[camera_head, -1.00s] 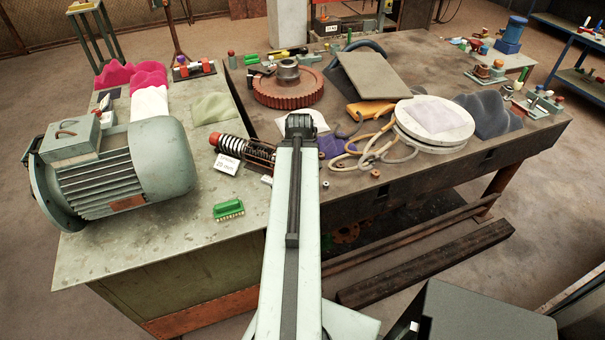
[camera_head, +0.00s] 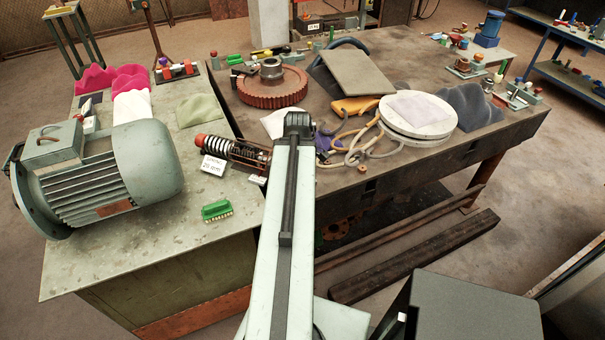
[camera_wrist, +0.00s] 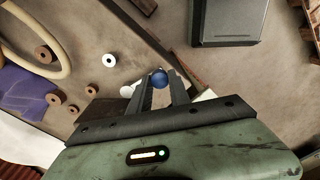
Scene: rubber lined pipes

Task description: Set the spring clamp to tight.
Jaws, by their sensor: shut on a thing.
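What looks like the spring clamp, a pale coil spring in a dark frame with a red end (camera_head: 232,150), lies on the bench behind a white label. I cannot read its setting, and my arm is close to its right end. In the wrist view my gripper (camera_wrist: 160,92) is shut on a blue round knob (camera_wrist: 159,79), seen between the fingertips. What the knob is fixed to is hidden. In the head view my arm hides the fingers, so I cannot tell whether the knob belongs to the clamp.
A large motor (camera_head: 100,175) and a green brush (camera_head: 217,210) sit at left. A red gear (camera_head: 272,88), a pale hose (camera_head: 365,150) and a round white plate (camera_head: 418,115) crowd the bench beyond. Dark beams (camera_head: 420,258) lie on the floor at right.

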